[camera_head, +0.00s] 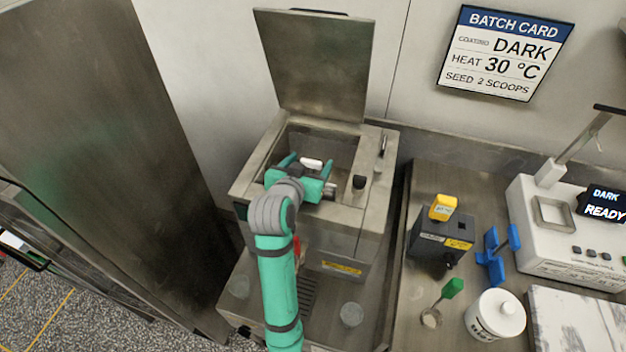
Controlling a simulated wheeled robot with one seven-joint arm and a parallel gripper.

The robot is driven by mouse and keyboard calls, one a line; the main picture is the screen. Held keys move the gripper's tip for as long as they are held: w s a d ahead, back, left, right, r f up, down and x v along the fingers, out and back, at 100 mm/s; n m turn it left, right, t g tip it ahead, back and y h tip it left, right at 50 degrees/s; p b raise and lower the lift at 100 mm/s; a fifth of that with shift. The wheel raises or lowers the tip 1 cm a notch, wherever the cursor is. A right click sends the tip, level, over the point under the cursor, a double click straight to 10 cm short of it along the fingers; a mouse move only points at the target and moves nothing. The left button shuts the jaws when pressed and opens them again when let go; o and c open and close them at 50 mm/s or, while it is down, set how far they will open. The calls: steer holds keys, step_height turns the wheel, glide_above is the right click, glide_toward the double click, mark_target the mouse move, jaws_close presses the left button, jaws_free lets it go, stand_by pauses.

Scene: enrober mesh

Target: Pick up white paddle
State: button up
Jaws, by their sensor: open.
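The white paddle (312,163) shows as a short white piece over the open tank of the steel machine. The rest of it is hidden by my gripper or inside the tank. My gripper (307,164) is over the tank opening, with its teal fingers spread on either side of the white piece. The jaws are open. I cannot tell whether a finger touches the paddle.
The steel machine (259,172) has its lid (315,65) raised behind the tank. A black knob (359,182) stands on its right rim. A tall steel cabinet (100,150) is close on the left. The right counter holds a dark box (428,236), blue stand (493,256) and white jar (496,314).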

steer(key=shift+s+a, duration=0.1)
steer(key=shift+s, duration=0.2)
steer(key=c, duration=1.6)
steer(key=shift+r, duration=0.1)
steer(key=shift+r, duration=0.1)
